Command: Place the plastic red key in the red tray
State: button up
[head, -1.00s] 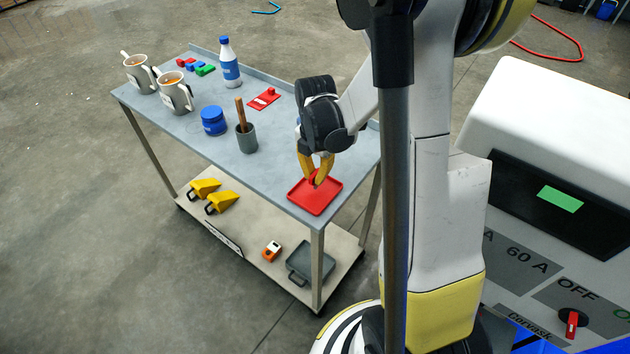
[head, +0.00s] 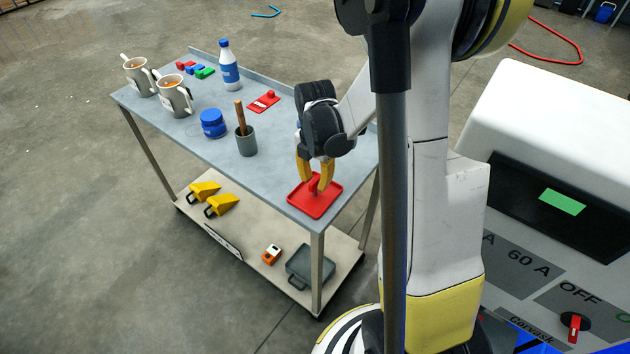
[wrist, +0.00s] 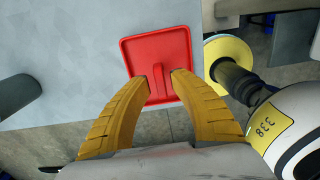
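The red tray (head: 328,205) lies on the near right corner of the table top; it also shows in the wrist view (wrist: 134,49). The plastic red key (head: 313,185) is inside the tray, red on red, and its outline is hard to make out. It shows between my fingertips in the wrist view (wrist: 157,84). My gripper (head: 317,185) is just above the tray, its yellow fingers spread on either side of the key. It is open and does not appear to grip the key.
A grey cup with a brown stick (head: 246,141), a blue jar (head: 213,123), a red plate with a knob (head: 264,101), a blue-and-white bottle (head: 229,68) and two mugs (head: 173,97) stand farther back on the table (head: 285,150). The lower shelf holds yellow pieces and a grey case (head: 310,264).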

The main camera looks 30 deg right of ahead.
aim_at(315, 181)
notch_tip(315, 181, up, 11)
jog(key=p, duration=0.3)
jog(key=s+a+r+m+t, duration=0.3)
jog(key=s+a+r+m, duration=0.2)
jog(key=m, duration=0.6)
jog(key=s+a+r+m+t, duration=0.4)
jog(key=s+a+r+m, duration=0.2)
jog(key=m, duration=0.5)
jog(key=shift+a, duration=1.25)
